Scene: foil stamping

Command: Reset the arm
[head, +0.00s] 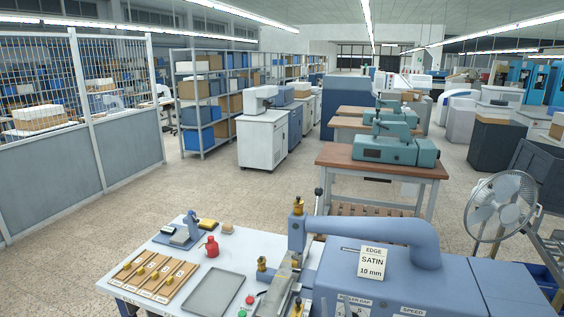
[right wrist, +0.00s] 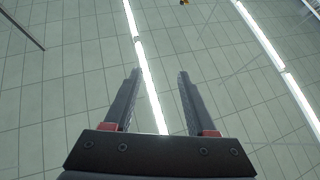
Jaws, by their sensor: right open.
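My right gripper (right wrist: 158,76) shows in the right wrist view with its two dark fingers apart and nothing between them. It points up toward the ceiling, away from the bench. I cannot make out either gripper in the head view, and my left gripper is out of view. A blue-grey machine (head: 462,285) with a curved arm stands at the front of the head view. It carries a card (head: 372,263) reading "EDGE SATIN 10 mm".
A fan (head: 503,205) stands at right. A wooden table (head: 342,158) with green machines stands behind. Open floor (head: 215,190) lies at centre left. Ceiling lights (right wrist: 148,85) show above.

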